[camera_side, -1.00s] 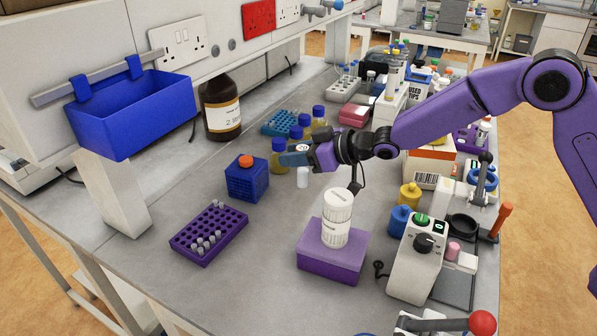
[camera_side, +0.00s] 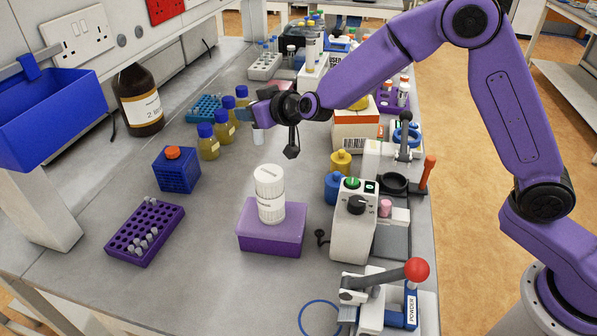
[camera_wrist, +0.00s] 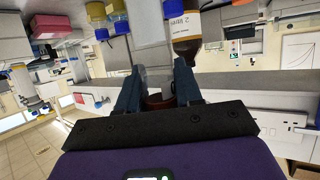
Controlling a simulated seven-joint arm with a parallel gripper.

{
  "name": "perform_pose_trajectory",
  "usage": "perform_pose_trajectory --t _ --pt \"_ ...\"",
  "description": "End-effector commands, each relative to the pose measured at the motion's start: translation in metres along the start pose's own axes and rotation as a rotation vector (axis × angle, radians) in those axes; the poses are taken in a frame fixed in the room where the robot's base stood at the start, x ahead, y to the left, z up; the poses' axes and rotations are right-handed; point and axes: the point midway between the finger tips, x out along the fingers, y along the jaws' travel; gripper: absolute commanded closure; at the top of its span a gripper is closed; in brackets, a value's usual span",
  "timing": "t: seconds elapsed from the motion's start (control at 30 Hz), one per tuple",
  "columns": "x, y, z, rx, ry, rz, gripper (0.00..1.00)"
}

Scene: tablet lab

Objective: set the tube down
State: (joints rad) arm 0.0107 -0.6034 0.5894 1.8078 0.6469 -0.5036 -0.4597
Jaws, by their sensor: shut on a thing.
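My gripper (camera_side: 258,112) is shut on a small pale tube (camera_side: 258,136), which hangs below the fingers above the bench, right of the bottles with blue caps. In the wrist view the gripper (camera_wrist: 158,82) has its two blue-grey fingers on either side of the tube (camera_wrist: 158,76), which looks translucent with a dark brownish part near the palm. The tube's lower end is clear of any rack. A purple rack (camera_side: 122,244) holding several small tubes lies at the front left. A blue rack (camera_side: 205,106) lies farther back, left of the bottles.
Several yellowish bottles with blue caps (camera_side: 207,145) stand left of my gripper. A white tub (camera_side: 270,200) stands on a purple box (camera_side: 262,238) in front. A brown bottle (camera_side: 140,100) and a blue cube-shaped holder (camera_side: 177,175) are at left. Bare bench lies between rack and purple box.

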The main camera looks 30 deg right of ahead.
Motion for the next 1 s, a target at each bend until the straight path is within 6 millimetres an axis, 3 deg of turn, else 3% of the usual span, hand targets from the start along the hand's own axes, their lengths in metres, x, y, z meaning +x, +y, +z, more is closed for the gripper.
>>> perform_pose_trajectory --t 0.3,0.43,0.73,1.0 --pt "-0.02 0.066 0.029 0.125 -0.002 0.309 0.94" --pt "-0.03 0.083 0.041 0.162 -0.001 0.396 0.94" --pt "-0.023 0.091 0.077 0.179 -0.004 0.436 0.94" --pt "-0.014 0.09 0.098 0.18 -0.002 0.434 0.94"
